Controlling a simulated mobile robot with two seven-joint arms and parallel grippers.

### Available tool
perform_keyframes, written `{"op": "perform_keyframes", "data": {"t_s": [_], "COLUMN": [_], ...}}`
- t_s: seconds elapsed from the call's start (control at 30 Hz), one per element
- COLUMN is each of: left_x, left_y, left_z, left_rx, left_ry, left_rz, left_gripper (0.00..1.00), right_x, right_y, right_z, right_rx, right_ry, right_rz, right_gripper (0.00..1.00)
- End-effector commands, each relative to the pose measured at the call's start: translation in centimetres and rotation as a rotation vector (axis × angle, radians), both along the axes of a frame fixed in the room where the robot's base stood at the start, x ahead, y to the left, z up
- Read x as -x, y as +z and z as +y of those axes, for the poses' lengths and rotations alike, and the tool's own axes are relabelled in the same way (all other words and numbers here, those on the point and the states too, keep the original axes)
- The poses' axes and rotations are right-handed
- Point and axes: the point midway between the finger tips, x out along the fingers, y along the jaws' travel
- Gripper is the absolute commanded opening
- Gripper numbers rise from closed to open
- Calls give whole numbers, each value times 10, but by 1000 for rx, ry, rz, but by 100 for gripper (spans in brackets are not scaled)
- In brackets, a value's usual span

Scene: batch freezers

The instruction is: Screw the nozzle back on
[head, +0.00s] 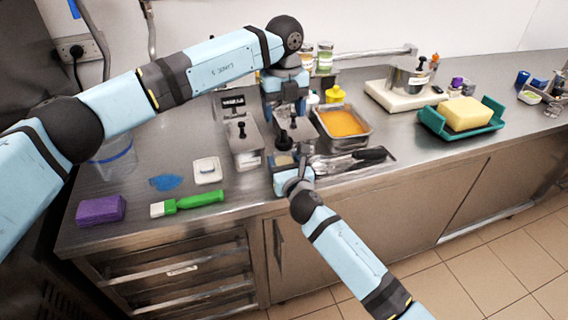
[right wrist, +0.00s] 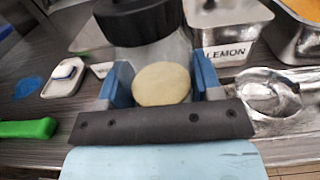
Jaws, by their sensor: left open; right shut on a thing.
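My right gripper (head: 291,167) is at the counter's front edge. In the right wrist view its blue fingers (right wrist: 163,85) are shut on a grey cylinder with a broad black collar (right wrist: 140,20) and a pale yellow round end (right wrist: 162,84) facing the camera. My left gripper (head: 286,112) is open, close above and behind the right one, over the metal containers. I cannot make out a separate nozzle; whether one is on the held thing is unclear. My arm and grippers hide part of this area.
A lidded metal container (head: 243,146) stands left of the grippers, an orange-filled pan (head: 366,138) right. Metal utensils (head: 350,161) lie by the front edge. The counter between pan and teal tray (head: 492,128) is clear.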

Motion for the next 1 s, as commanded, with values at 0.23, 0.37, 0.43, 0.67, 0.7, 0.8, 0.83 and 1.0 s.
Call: {"op": "perform_keyframes", "data": {"t_s": [0.23,0.37,0.43,0.67,0.7,0.8,0.83,1.0], "left_x": [0,0,0,0,0,0,0,0], "left_y": [-2,-15,-25,-60,-65,-74,-76,-80], "left_z": [0,0,0,0,0,0,0,0], "left_rx": [0,0,0,0,0,0,1,0], "left_ry": [-2,-3,-3,-3,-4,-4,-4,-4], "left_rz": [1,2,2,2,2,1,1,0], "left_gripper": [69,69,69,69,69,69,69,69], "right_x": [0,0,0,0,0,0,0,0], "right_y": [0,0,0,0,0,0,0,0], "right_z": [0,0,0,0,0,0,0,0], "right_rx": [0,0,0,0,0,0,0,0], "right_ry": [0,0,0,0,0,0,0,0], "right_rz": [0,0,0,0,0,0,0,0], "right_gripper": [0,0,0,0,0,0,0,0]}}
